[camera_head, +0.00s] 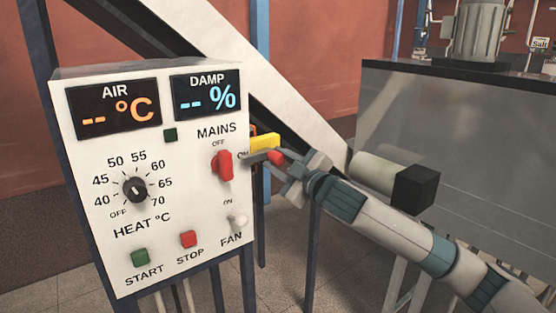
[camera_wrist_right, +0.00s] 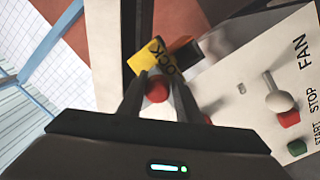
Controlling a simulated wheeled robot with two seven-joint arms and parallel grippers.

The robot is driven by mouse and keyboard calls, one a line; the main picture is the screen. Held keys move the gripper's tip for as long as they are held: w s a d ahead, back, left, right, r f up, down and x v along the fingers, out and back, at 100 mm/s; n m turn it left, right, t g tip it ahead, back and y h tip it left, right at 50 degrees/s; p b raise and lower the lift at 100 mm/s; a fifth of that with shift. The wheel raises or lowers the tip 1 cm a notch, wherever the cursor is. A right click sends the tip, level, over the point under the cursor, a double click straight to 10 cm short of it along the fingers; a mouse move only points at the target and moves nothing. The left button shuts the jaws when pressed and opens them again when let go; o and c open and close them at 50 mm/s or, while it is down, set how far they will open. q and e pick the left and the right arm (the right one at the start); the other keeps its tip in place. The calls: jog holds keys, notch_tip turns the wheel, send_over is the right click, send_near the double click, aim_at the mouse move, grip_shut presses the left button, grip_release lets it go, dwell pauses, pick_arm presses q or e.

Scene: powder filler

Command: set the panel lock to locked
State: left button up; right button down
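The control panel (camera_head: 200,190) stands at the left in the head view. At its right edge is a yellow plate (camera_head: 265,141); in the wrist view the yellow plate (camera_wrist_right: 147,56) bears lettering ending in "OCK", partly hidden. Below it a grey lever with a red knob (camera_head: 276,157) points right, away from the panel. My right gripper (camera_head: 283,163) is at this knob. In the wrist view the red knob (camera_wrist_right: 156,89) lies between the two fingers and nearly fills the gap; I cannot tell whether both fingers press on it. My left gripper is not in view.
The panel carries a red MAINS switch (camera_head: 223,166), a FAN toggle (camera_head: 238,221), a HEAT dial (camera_head: 135,189), and START (camera_head: 140,258) and STOP (camera_head: 188,239) buttons. A large grey tank (camera_head: 450,140) stands behind my right arm. A pale sloping beam (camera_head: 230,75) passes behind the panel.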

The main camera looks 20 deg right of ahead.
aim_at(260, 158)
jog(key=shift+s+a+r, duration=0.2)
jog(key=shift+s+a, duration=0.1)
jog(key=shift+a, duration=0.45)
jog(key=shift+s+a+r, duration=0.15)
jog(key=shift+s+a, duration=0.1)
jog(key=shift+a, duration=0.5)
jog(key=c, duration=1.4)
grip_release()
jog(key=shift+a, duration=0.1)
jog(key=shift+f, duration=0.15)
